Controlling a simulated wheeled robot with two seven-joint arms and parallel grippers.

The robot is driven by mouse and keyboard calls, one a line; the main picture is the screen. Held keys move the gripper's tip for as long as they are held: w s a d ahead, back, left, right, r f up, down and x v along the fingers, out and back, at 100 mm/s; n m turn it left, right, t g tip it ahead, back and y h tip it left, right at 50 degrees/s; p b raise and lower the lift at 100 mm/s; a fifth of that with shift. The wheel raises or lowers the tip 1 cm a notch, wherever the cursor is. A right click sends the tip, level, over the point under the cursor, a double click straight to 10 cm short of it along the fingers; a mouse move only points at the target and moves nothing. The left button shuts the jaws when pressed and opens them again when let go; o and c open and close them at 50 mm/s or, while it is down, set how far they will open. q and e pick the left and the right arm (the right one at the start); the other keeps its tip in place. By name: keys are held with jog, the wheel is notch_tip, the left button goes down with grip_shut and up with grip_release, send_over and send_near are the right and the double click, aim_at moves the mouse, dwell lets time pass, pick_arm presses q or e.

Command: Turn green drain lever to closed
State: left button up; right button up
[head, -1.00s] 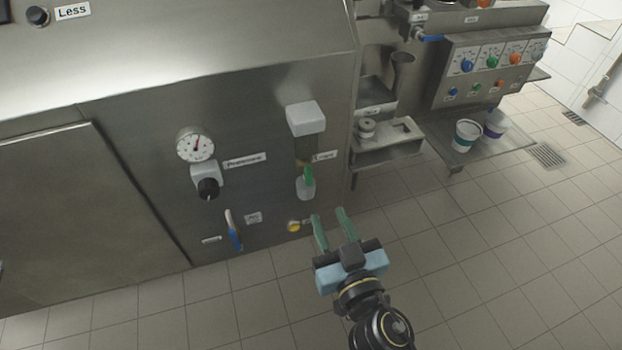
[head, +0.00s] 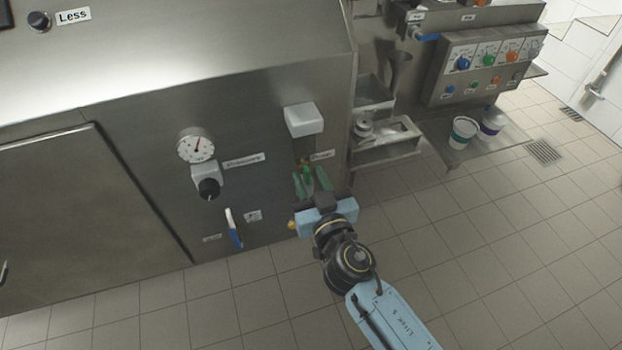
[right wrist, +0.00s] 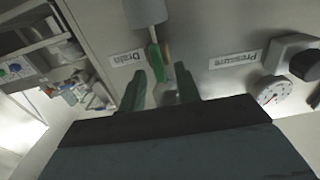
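The green drain lever (head: 307,169) sits on the steel machine front, under a white box and beside a small label that reads Drain in the right wrist view. My right gripper (head: 311,180) is open in front of it, its two green fingers pointing at the lever. In the right wrist view the lever (right wrist: 154,57) stands just beyond the gap between the spread fingertips (right wrist: 160,80). A pale rounded part at the lever's lower end shows between the fingers. I cannot tell whether a finger touches it. My left gripper is not in view.
The white box (head: 304,120) juts out above the lever. To the left are the pressure gauge (head: 196,146), a black knob (head: 209,188) and a blue-and-white handle (head: 233,229). A yellow knob is partly hidden by my gripper. Two cups stand on a shelf at right. The floor is open.

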grip_shut()
